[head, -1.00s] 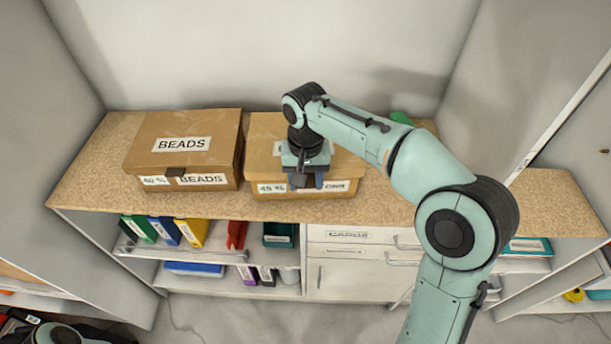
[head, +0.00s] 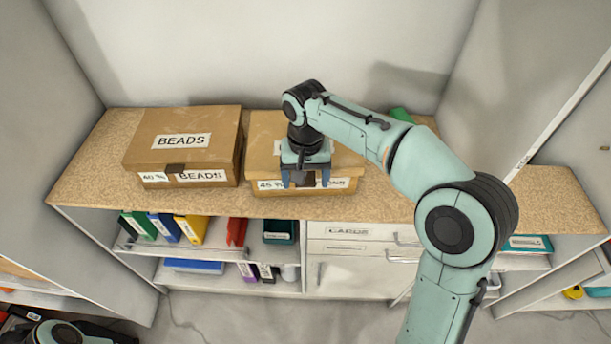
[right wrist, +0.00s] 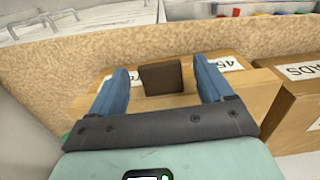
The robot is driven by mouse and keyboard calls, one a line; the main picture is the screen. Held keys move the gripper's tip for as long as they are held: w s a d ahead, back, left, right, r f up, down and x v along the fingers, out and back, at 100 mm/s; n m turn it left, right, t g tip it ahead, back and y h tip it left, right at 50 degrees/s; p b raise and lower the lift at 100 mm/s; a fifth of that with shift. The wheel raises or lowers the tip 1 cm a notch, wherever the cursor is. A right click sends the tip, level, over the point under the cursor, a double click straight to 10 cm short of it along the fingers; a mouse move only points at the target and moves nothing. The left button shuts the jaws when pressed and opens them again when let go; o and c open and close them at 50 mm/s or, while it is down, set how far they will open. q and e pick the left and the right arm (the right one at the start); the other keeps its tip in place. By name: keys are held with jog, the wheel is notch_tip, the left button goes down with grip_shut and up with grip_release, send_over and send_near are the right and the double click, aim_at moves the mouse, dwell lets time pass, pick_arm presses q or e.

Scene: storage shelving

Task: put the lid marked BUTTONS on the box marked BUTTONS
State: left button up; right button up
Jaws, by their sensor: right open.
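A tan cardboard box (head: 275,187) stands on the shelf top, centre, with a tan lid (head: 262,128) on it. Its front labels show "45 %" and one partly covered by my gripper. The lid's top label is mostly hidden, so I cannot read BUTTONS. My right gripper (head: 306,179) is open at the lid's front edge. In the right wrist view its blue fingers (right wrist: 163,85) stand on either side of the dark brown tab (right wrist: 161,79), with gaps. Whether the lid sits fully down is unclear. My left gripper is out of view.
A closed box marked BEADS (head: 150,150) stands close on the left. A green thing (head: 401,115) is partly hidden behind my arm. The shelf top (head: 480,200) is clear at the right. Binders (head: 190,229) and a CARDS drawer (head: 350,232) are below.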

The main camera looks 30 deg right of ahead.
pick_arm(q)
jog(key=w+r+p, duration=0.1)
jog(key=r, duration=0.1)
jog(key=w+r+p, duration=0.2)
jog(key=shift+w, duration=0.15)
pick_arm(e)
notch_tip(320, 180, up, 13)
